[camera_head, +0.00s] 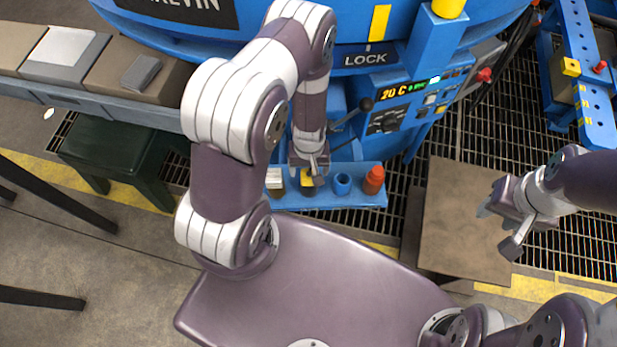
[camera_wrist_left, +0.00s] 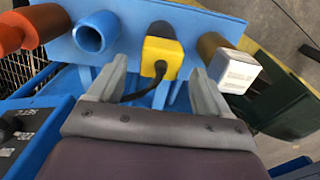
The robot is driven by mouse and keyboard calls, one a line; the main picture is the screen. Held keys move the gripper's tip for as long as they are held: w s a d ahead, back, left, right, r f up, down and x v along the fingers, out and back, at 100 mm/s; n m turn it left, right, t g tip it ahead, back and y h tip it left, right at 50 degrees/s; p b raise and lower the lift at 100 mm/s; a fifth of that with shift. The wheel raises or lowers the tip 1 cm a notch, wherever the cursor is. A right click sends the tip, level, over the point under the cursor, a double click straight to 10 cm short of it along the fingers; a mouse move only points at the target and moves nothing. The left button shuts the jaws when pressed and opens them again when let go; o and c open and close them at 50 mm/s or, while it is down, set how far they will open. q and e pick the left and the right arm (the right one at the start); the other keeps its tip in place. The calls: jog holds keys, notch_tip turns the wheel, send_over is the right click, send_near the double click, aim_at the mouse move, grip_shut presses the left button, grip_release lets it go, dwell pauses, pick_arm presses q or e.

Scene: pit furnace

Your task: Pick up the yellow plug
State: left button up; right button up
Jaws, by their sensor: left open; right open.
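The yellow plug (camera_wrist_left: 161,57) sits on a blue shelf (camera_wrist_left: 190,18) in the left wrist view, with a black cable coming out of it. In the head view the plug (camera_head: 307,182) is partly hidden by my left gripper (camera_head: 310,170). In the wrist view my left gripper (camera_wrist_left: 158,85) is open, its two fingers on either side of the plug's cable end, with gaps between. I cannot tell how far the fingertips are from the shelf. My right gripper (camera_head: 497,229) is open and empty at the right, over a brown plate.
On the shelf stand a white-ended brass piece (camera_wrist_left: 238,70), a blue hollow cylinder (camera_wrist_left: 97,32) and a red-orange bottle-like piece (camera_head: 374,180). A blue control panel (camera_head: 398,105) is behind. A green stool (camera_head: 118,155) stands left. A brown plate (camera_head: 462,210) lies on the grating.

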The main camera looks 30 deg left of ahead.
aim_at(309, 174)
pick_arm(q)
jog(key=shift+s+d+f, duration=0.1)
jog(key=shift+s+f, duration=0.05)
jog(key=shift+f, duration=0.35)
jog(key=shift+s+d+f, duration=0.1)
jog(key=shift+s+f, duration=0.05)
jog(key=shift+f, duration=0.35)
jog(key=shift+d+f+b, duration=0.1)
jog(key=shift+f+b, duration=0.2)
jog(key=shift+f, duration=0.2)
jog(key=shift+c, duration=0.4)
jog(key=c, duration=1)
pick_arm(e)
jog(key=shift+s+d+f, duration=0.1)
jog(key=shift+d+f, duration=0.15)
jog(key=shift+f, duration=0.4)
